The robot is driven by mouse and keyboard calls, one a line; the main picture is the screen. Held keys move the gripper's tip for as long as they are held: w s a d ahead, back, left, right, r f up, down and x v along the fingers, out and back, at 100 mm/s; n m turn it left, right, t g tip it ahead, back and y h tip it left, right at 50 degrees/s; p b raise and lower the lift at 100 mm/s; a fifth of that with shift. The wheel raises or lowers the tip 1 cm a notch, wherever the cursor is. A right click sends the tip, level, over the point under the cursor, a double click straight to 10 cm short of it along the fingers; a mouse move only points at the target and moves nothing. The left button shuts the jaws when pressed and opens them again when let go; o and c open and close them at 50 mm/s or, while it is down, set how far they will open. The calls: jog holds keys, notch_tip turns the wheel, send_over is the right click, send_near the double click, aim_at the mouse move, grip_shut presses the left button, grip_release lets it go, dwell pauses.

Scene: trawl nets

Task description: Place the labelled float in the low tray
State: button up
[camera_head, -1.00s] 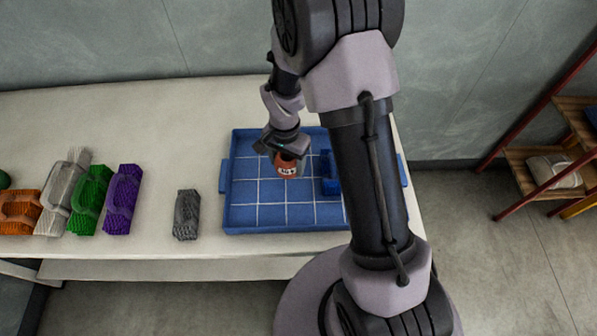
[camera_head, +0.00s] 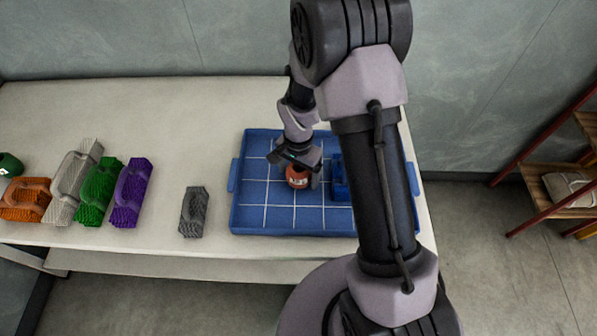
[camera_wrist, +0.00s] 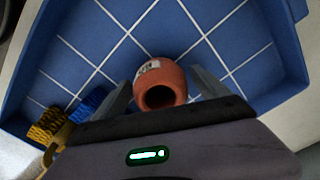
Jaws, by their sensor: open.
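The labelled float (camera_head: 297,177) is a small orange-red piece with a white label and a dark hole in its end. It is in the low blue tray (camera_head: 262,218), whose floor has white grid lines. In the wrist view the float (camera_wrist: 161,82) sits between the two fingers of my gripper (camera_wrist: 162,88), with a gap visible beside the fingers. My gripper (camera_head: 305,178) is open around the float. Whether the float's underside touches the tray floor is hard to tell. The tray's blue wall (camera_wrist: 292,72) shows at the right in the wrist view.
Blue pieces (camera_head: 340,178) lie in the tray's right part, partly behind my arm. Grey (camera_head: 193,212), purple (camera_head: 131,192), green (camera_head: 100,192), pale (camera_head: 75,185) and orange (camera_head: 26,200) net bundles lie to the left. A yellow piece (camera_wrist: 47,124) shows at lower left in the wrist view.

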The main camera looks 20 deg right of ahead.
notch_tip(320, 180, up, 23)
jog(key=s+n+t+p, duration=0.1)
jog(key=s+t+p, duration=0.1)
jog(key=p, duration=0.2)
jog(key=s+a+r+n+t+y, duration=0.1)
jog(key=s+a+r+n+t, duration=0.1)
jog(key=s+r, duration=0.4)
jog(key=s+a+r+n+t+y, duration=0.1)
jog(key=s+r+n, duration=0.1)
jog(key=s+r, duration=0.4)
jog(key=s, duration=0.4)
jog(key=shift+s+a+r+t, duration=0.35)
jog(key=shift+s+a+t, duration=0.05)
